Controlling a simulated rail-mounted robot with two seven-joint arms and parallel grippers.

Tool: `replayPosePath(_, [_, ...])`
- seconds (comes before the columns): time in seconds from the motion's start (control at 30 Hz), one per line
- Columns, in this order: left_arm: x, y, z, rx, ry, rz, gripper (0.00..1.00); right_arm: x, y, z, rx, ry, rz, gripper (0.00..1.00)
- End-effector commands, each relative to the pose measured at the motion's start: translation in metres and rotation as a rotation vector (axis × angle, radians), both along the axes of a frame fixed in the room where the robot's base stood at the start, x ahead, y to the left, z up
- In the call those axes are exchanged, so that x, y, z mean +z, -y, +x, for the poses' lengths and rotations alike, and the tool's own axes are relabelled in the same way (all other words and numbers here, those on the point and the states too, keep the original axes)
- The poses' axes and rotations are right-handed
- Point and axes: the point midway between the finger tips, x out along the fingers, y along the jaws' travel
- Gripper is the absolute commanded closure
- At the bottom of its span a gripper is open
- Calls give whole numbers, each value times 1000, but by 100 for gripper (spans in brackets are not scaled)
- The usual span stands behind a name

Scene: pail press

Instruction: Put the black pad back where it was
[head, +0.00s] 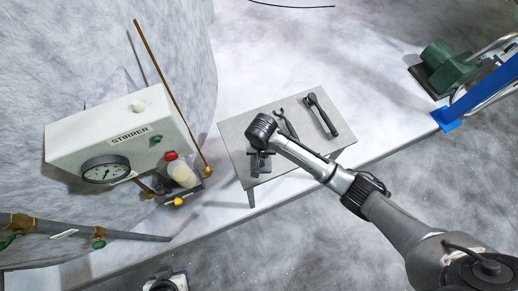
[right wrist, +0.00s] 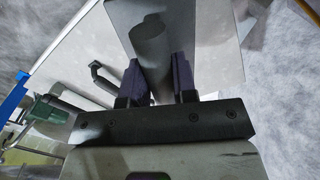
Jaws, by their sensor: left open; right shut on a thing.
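My right arm comes in from the right. My left gripper (head: 165,283) is open and only partly in view at the bottom edge, well apart from the plate.
A black-handled tool (head: 321,115) and a smaller dark tool (head: 287,123) lie on the plate. A green machine (head: 445,67) stands far right. The bench behind the plate is clear.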

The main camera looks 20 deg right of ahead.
Motion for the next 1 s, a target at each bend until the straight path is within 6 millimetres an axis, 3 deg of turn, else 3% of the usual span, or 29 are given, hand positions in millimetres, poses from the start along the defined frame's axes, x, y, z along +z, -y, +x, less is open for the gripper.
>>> replayPosePath(0.1, [-4, 2, 0, 4, 0, -5, 46, -12, 5, 21, -1, 1, -1, 93])
replayPosePath(0.3, [-6, 4, 0, 7, 0, -12, 46, -24, 9, 38, 1, 0, 0, 93])
replayPosePath(0.47, [-7, 3, 0, 7, 0, -12, 46, -28, 10, 43, 2, -1, 0, 93])
replayPosePath(0.8, [-10, 1, 0, 0, 0, -2, 46, -64, 10, 42, 1, 0, -1, 93])
replayPosePath(1.0, [-10, -1, 0, -3, -1, 3, 46, -66, 10, 43, 2, 1, 1, 93])
